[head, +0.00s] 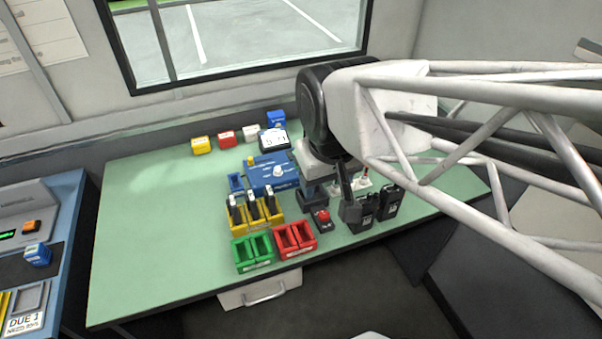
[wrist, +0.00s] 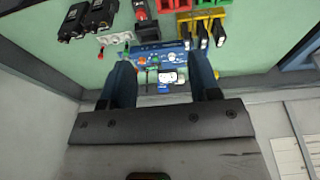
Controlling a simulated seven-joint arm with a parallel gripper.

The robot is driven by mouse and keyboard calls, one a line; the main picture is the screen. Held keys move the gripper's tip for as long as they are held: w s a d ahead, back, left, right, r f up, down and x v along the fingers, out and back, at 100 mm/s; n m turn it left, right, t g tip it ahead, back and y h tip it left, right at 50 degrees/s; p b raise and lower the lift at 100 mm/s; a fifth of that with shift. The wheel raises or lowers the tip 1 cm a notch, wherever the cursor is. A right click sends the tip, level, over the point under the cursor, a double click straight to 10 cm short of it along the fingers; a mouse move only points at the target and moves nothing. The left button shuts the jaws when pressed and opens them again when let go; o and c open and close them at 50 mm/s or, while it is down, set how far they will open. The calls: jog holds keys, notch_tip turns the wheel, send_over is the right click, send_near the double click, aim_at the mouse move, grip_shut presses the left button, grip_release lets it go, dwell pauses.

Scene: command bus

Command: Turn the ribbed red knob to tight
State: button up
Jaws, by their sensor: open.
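A red knob (head: 323,215) sits on a small dark block in front of my gripper (head: 314,192) in the head view. The gripper is apart from the red knob, and nothing is held.
Yellow (head: 240,228), green (head: 239,254) and red bins (head: 283,242) stand left of the knob. Black radio-like devices (head: 388,203) stand to its right. A blue box with a white knob (head: 278,172) is behind. The left of the green table (head: 150,235) is clear.

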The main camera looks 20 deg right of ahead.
jog(key=w+d+f+n+g+h, duration=0.1)
jog(key=w+d+f+n+g, duration=0.3)
jog(key=w+f, duration=0.55)
jog(key=n+g+h, duration=0.2)
jog(key=n, duration=0.3)
send_near(323, 214)
jog(key=shift+s+d+f, duration=0.2)
jog(key=shift+s+f, duration=0.05)
jog(key=shift+f, duration=0.15)
jog(key=shift+f, duration=0.15)
jog(key=shift+x, duration=3.75)
jog(key=shift+c, duration=0.4)
jog(key=c, duration=0.8)
jog(key=shift+c, duration=0.2)
